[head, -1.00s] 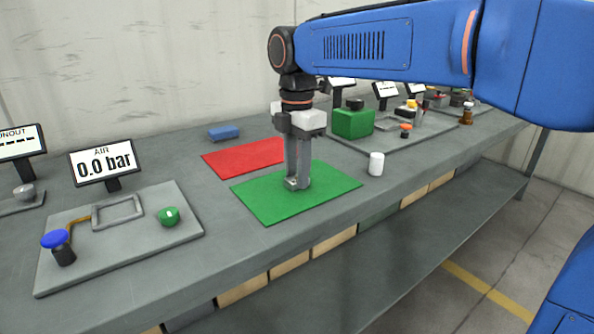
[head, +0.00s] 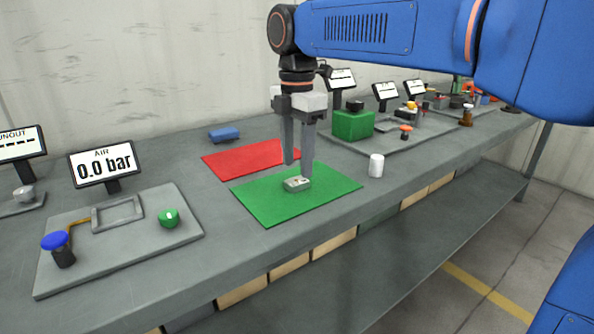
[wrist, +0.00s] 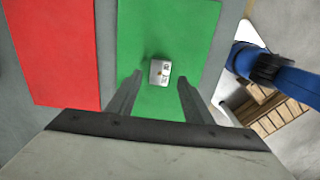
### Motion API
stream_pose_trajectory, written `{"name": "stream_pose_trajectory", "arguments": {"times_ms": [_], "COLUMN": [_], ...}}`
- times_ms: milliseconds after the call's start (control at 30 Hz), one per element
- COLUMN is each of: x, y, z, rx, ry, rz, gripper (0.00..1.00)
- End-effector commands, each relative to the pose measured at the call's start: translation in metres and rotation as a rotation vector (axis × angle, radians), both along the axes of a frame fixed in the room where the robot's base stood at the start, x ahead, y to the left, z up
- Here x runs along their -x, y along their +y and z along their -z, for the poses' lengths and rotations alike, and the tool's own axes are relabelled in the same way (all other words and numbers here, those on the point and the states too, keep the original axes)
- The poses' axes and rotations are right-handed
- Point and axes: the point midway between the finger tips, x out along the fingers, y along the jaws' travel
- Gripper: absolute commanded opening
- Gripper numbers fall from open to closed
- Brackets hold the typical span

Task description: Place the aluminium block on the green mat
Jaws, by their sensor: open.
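The aluminium block (head: 297,184) is a small silvery piece lying on the green mat (head: 265,206), near the mat's middle. My gripper (head: 297,168) is open just above the block, with its fingers apart and nothing between them. In the wrist view the block (wrist: 160,73) lies on the green mat (wrist: 190,25), a little beyond the open fingers (wrist: 160,80), and is apart from them.
A red mat (head: 250,158) lies behind the green one. A blue block (head: 224,134) is at the back, and a white cylinder (head: 376,165) stands to the right. An air-gauge fixture (head: 150,245) is at left and a green box (head: 352,124) behind right.

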Motion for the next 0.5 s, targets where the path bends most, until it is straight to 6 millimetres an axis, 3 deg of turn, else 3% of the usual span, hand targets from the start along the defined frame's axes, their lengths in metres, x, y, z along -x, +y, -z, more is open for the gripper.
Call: {"name": "stream_pose_trajectory", "arguments": {"times_ms": [300,500], "x": [0.0,0.0], "y": [0.0,0.0], "z": [-0.06,-0.078], "rx": [-0.001,-0.001], "ry": [-0.002,-0.001], "rz": [0.0,0.0], "gripper": [0.46,0.46]}}
